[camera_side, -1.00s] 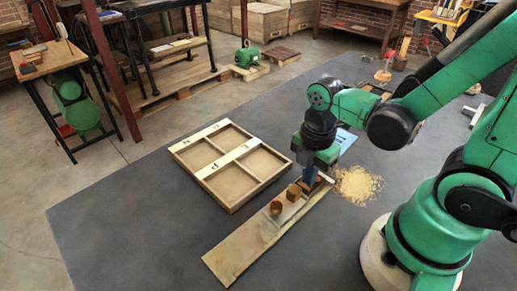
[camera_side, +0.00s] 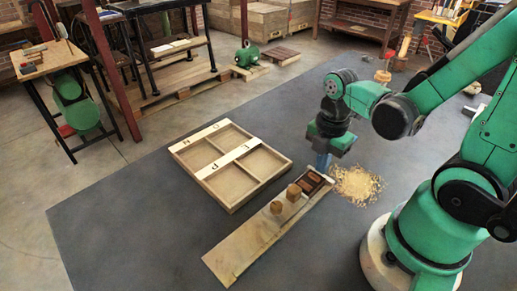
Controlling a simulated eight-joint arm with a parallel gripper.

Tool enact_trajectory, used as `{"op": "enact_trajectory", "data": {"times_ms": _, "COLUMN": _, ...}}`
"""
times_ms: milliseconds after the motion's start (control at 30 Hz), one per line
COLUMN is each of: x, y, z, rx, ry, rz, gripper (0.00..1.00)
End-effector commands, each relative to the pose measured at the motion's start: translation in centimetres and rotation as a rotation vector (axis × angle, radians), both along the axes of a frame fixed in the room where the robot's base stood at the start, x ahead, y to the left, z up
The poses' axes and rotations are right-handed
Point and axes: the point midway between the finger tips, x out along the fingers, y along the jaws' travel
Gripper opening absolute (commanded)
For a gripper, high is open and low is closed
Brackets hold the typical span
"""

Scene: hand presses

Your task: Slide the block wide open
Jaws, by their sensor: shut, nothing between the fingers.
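A long pale wooden board (camera_side: 238,250) lies at a slant on the dark table. Near its upper right end is a dark brown frame with reddish-brown recessed parts (camera_side: 313,184). Just below that, two small wooden pieces, one at the right (camera_side: 294,192) and one at the left (camera_side: 276,208), stand on the board. I cannot tell which part is the sliding block. My gripper (camera_side: 322,165) points down near the board's upper right end, its blue fingers shut and empty. The fingertips appear just beyond the dark frame; whether they touch it is unclear.
A wooden tray (camera_side: 247,187) with several shallow compartments and lettered white strips lies left of the board. A pile of shavings (camera_side: 357,184) lies to its right. The table (camera_side: 130,215) is bare at the lower left.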

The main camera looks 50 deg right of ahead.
Motion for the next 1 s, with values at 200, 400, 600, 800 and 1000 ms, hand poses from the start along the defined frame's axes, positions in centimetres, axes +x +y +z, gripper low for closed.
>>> {"op": "enact_trajectory", "data": {"times_ms": 200, "x": 0.0, "y": -1.5, "z": 0.0, "rx": 0.0, "ry": 0.0, "rz": -0.003, "gripper": 0.0}}
{"op": "enact_trajectory", "data": {"times_ms": 400, "x": -0.1, "y": -2.8, "z": 0.0, "rx": 0.0, "ry": 0.0, "rz": -0.003, "gripper": 0.0}}
{"op": "enact_trajectory", "data": {"times_ms": 600, "x": -0.1, "y": -4.1, "z": 0.0, "rx": 0.0, "ry": 0.0, "rz": -0.003, "gripper": 0.0}}
{"op": "enact_trajectory", "data": {"times_ms": 800, "x": -0.2, "y": -5.4, "z": 0.0, "rx": 0.0, "ry": 0.0, "rz": -0.003, "gripper": 0.0}}
{"op": "enact_trajectory", "data": {"times_ms": 1000, "x": -0.2, "y": -6.0, "z": 0.0, "rx": 0.0, "ry": 0.0, "rz": -0.001, "gripper": 0.0}}
